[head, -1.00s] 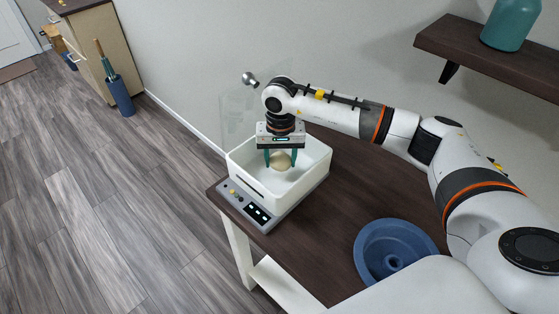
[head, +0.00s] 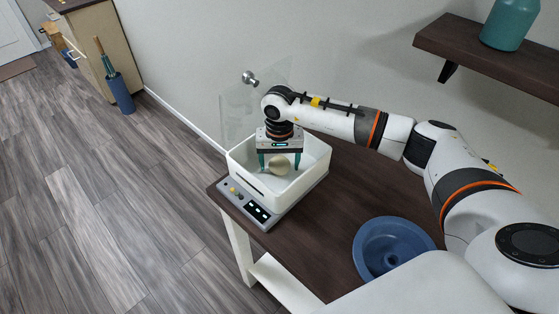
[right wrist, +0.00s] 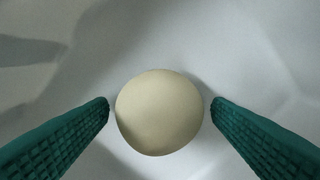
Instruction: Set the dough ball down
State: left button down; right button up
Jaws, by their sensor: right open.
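The dough ball (head: 279,165) is a pale cream ball inside the white open-topped box (head: 307,181) of the machine on the table. In the right wrist view the dough ball (right wrist: 159,112) rests on the white floor of the box, with a gap on each side of it. My right gripper (head: 279,169) reaches down into the box with its green fingers open around the ball. The fingers also show at both sides in the right wrist view (right wrist: 160,105). My left gripper is not in view.
The machine has a grey base with a control panel (head: 257,210) and a raised clear lid (head: 238,112) behind the box. A blue bowl-like dish (head: 395,232) stands on the dark table (head: 307,236). A wall shelf (head: 485,65) holds a teal vase (head: 509,24).

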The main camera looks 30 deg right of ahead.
aim_at(279, 161)
notch_tip(279, 161, up, 8)
jog(key=shift+f+b, duration=0.1)
jog(key=shift+b, duration=0.65)
